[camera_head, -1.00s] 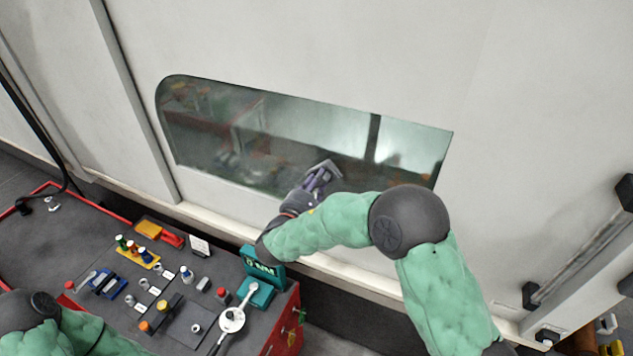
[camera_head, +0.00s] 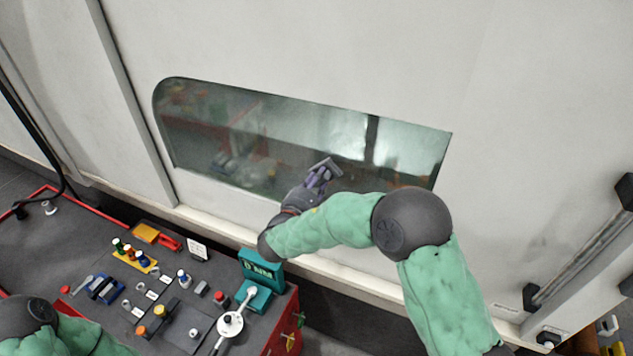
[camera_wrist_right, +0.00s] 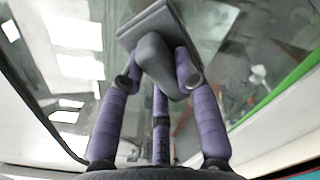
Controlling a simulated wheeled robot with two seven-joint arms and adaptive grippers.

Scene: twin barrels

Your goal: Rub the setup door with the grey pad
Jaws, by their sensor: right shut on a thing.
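The setup door (camera_head: 300,50) is a large off-white panel with a dark, reflective window (camera_head: 290,125) in it. My right gripper (camera_head: 318,178) is in front of the window's lower middle, with its purple fingers shut on the grey pad (camera_head: 327,166). In the right wrist view the pad (camera_wrist_right: 150,22) is a flat grey plate with a rounded grip between the fingers (camera_wrist_right: 160,75). The pad is at or very close to the glass; I cannot tell if it touches. My left arm shows only in part at the lower left, and its gripper is out of view.
A door handle bar (camera_head: 580,255) is at the right. The upper door face is clear.

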